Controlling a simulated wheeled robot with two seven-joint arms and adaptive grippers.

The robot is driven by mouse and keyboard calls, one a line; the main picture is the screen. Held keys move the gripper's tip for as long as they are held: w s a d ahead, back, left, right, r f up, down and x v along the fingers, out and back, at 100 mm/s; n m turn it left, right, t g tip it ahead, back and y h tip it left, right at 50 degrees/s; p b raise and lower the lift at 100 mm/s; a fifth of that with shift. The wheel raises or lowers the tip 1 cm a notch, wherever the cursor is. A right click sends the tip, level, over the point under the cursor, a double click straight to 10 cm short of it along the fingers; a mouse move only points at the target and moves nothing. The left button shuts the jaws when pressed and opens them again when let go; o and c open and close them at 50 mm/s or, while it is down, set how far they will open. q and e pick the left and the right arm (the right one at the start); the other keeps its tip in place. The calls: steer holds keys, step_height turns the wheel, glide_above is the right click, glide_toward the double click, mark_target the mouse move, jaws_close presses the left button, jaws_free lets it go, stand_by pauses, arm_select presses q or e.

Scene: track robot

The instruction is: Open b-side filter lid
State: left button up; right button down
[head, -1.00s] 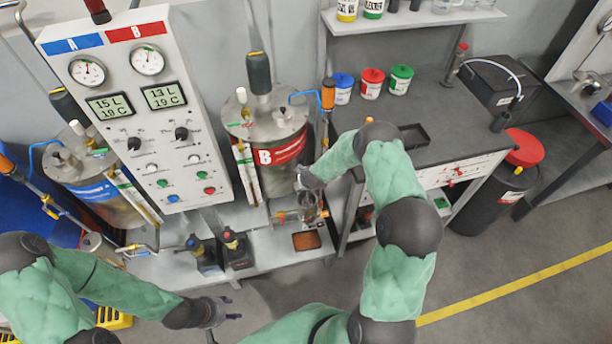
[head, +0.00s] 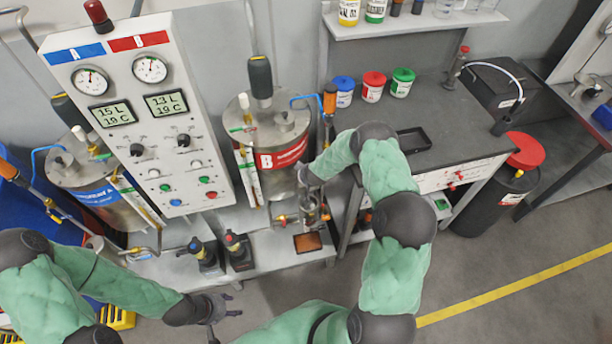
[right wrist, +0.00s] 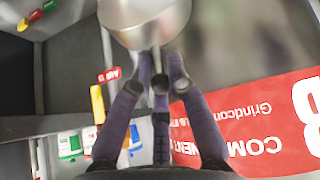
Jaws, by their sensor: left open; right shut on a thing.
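The B tank (head: 270,135) is a steel drum with a red B label, and a small metal filter housing (head: 310,207) is at its lower right. My right gripper (head: 308,177) is just above that housing. In the right wrist view, the fingers of my right gripper (right wrist: 160,82) are shut around the narrow stem of the b-side filter lid (right wrist: 143,18), a round shiny metal piece. Whether the lid is clear of the housing is hard to tell. My left gripper (head: 222,308) is open and empty at the lower left, away from the filter.
The control panel (head: 140,110) stands left of the B tank. A brown tray (head: 307,242) lies on the shelf below the filter. Black pump units (head: 237,250) stand to its left. The workbench (head: 440,118) is close on the right. Floor in front is clear.

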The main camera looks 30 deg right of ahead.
steer(key=c, duration=1.2)
jaws_free()
steer(key=shift+w+r, duration=0.25)
steer(key=shift+s+f, duration=0.1)
steer(key=shift+s, duration=0.1)
steer(key=v, duration=1.2)
